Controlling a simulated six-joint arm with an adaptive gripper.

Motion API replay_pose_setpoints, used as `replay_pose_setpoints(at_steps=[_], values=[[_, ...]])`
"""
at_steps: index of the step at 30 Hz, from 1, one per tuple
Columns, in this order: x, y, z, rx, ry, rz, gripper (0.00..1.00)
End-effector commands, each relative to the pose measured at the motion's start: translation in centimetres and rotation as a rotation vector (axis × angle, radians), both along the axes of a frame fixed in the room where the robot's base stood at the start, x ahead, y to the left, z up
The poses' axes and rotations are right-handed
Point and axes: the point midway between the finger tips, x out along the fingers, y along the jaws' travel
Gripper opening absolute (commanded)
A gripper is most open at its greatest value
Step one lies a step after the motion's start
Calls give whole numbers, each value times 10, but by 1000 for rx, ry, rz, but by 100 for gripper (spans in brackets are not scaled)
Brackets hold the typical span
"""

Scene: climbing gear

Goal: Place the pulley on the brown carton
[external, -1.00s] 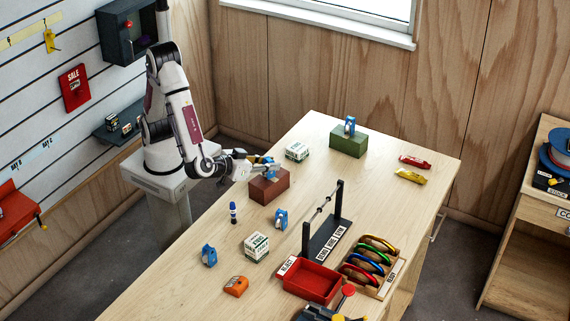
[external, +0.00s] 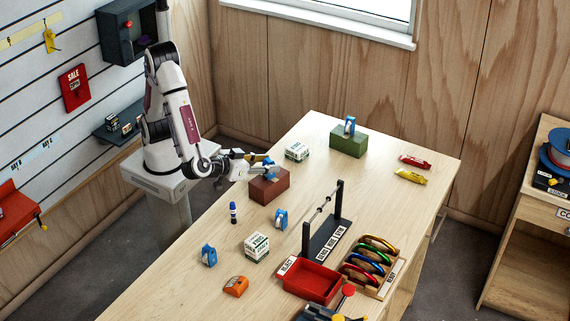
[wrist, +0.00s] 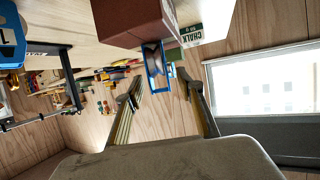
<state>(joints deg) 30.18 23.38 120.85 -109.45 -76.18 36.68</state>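The brown carton (external: 269,188) stands on the wooden table and fills the top of the wrist view (wrist: 135,18), where the scene appears upside down. A blue pulley (external: 270,174) with a grey wheel rests on its top face. The pulley also shows in the wrist view (wrist: 154,68), against the carton's top. My gripper (external: 257,160) is beside the carton's upper left side. In the wrist view my gripper's fingers (wrist: 160,88) are spread apart, with the pulley just beyond their tips and clear space around it.
Other blue pulleys stand on the green carton (external: 349,127), on the table near the middle (external: 281,218) and at the left (external: 209,256). Chalk boxes (external: 297,151) (external: 256,246), a glue stick (external: 233,213), a black rack (external: 327,236) and a red tray (external: 311,284) stand around.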

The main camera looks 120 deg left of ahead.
Motion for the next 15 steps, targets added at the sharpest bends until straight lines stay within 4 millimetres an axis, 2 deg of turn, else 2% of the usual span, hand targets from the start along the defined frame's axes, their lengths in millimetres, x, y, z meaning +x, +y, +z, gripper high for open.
replay_pose_setpoints(at_steps=[15], values=[[-23,-58,26,-2,-2,-4,38]])
